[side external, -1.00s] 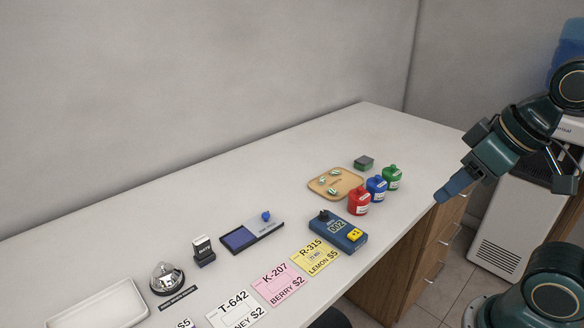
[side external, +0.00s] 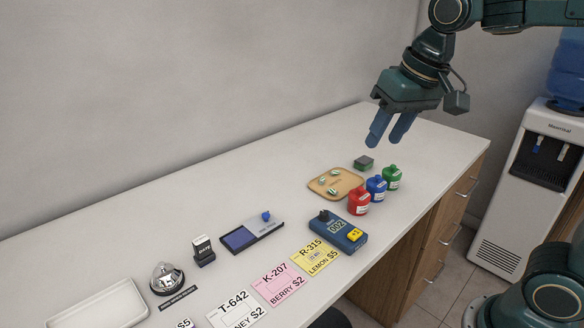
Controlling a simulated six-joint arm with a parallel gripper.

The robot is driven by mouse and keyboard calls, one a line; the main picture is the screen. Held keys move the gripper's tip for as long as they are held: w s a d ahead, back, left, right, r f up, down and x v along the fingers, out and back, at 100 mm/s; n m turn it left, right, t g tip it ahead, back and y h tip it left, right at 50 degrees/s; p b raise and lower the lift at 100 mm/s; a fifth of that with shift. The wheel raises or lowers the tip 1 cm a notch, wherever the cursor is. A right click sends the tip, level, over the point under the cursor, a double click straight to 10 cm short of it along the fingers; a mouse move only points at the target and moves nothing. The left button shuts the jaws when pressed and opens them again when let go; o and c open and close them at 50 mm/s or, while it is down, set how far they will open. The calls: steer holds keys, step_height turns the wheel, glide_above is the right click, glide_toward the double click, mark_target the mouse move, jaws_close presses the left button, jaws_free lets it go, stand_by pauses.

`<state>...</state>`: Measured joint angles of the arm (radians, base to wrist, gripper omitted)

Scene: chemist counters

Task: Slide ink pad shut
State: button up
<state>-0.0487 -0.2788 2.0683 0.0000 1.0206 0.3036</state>
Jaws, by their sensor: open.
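The ink pad (side external: 252,236) lies flat on the white counter, left of the middle of the view. Its blue inking surface (side external: 239,239) shows at the left part, and a grey sliding lid with a small blue knob (side external: 266,216) sits toward the right, so the pad stands open. My gripper (side external: 389,143) is in the air above the far right of the counter, pointing down, well to the right of the ink pad. Its two blue fingers are apart, with nothing between them.
A stamp (side external: 203,250) and a bell (side external: 167,279) stand left of the pad. A counter device (side external: 338,231), red (side external: 358,202), blue (side external: 376,189) and green (side external: 392,178) bottles, a wooden tray (side external: 351,180) and a sponge (side external: 364,162) are to its right. Price cards lie in front.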

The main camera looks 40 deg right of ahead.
steer(key=w+a+f+m+g, duration=0.1)
steer(key=w, duration=0.6)
steer(key=w+a+f+m+g, duration=0.1)
steer(key=w+a+f+m, duration=0.1)
steer(key=w, duration=0.4)
steer(key=m+g, duration=0.2)
steer(key=m, duration=0.1)
glide_above(266, 215)
step_height(266, 215, down, 10)
steer(key=f, duration=0.1)
steer(key=shift+w+r, duration=0.1)
steer(key=shift+r, duration=0.1)
steer(key=shift+f, duration=6.85)
jaws_close()
